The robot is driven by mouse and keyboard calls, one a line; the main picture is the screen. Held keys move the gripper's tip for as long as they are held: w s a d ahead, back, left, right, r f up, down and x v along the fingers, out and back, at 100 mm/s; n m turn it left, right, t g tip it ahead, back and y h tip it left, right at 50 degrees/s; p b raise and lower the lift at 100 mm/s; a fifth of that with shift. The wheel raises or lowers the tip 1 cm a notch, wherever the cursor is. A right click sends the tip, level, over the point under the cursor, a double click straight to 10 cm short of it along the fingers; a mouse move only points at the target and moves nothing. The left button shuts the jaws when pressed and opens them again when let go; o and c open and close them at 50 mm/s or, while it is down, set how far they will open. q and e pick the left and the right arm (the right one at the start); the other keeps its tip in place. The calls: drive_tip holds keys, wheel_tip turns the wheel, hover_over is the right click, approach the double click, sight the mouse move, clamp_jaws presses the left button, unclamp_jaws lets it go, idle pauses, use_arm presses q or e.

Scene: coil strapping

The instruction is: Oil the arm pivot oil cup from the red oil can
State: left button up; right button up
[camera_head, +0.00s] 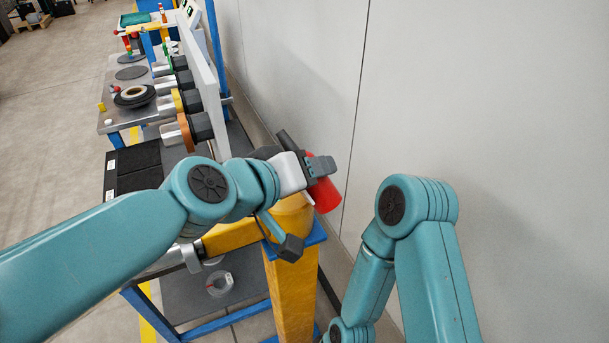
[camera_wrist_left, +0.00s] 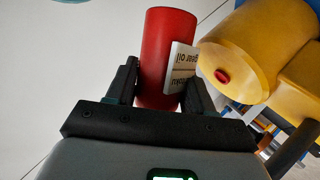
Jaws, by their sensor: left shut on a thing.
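My left gripper (camera_head: 318,166) is shut on the red oil can (camera_head: 325,195), beside the top of the yellow arm pivot (camera_head: 292,222). In the left wrist view the red can (camera_wrist_left: 167,45) sits between the black fingers (camera_wrist_left: 162,88), with a white label that appears to read "gear oil" upside down. The yellow pivot housing (camera_wrist_left: 255,45) is close to the right of the can and carries a small red round fitting (camera_wrist_left: 222,76), which looks like the oil cup. The can and fitting are apart in that view. The can's spout is not clearly visible. My right gripper is out of view.
A yellow post (camera_head: 292,285) with a blue top plate carries the pivot. A workbench (camera_head: 120,122) with a black coil (camera_head: 135,96) and a row of spindles (camera_head: 172,132) lies at upper left. A plain wall (camera_head: 480,90) stands at right.

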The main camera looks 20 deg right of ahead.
use_arm(q)
drive_tip(key=n+g+b, duration=0.1)
drive_tip(key=b, duration=0.1)
drive_tip(key=s+d+n+g+h+b, duration=0.1)
drive_tip(key=n+b, duration=0.1)
drive_tip(key=s+f+n+g+h+b, duration=0.1)
drive_tip(key=b, duration=0.1)
drive_tip(key=shift+d, duration=0.2)
drive_tip(key=shift+s+n+g+h+b, duration=0.15)
drive_tip(key=shift+n+g+h+b, duration=0.15)
drive_tip(key=shift+n+h+b, duration=0.65)
drive_tip(key=shift+r+b, duration=0.1)
drive_tip(key=shift+b, duration=0.2)
drive_tip(key=shift+n, duration=0.25)
drive_tip(key=shift+r+n+g+h, duration=0.4)
drive_tip(key=shift+r+n+h, duration=0.15)
drive_tip(key=shift+r+n, duration=0.25)
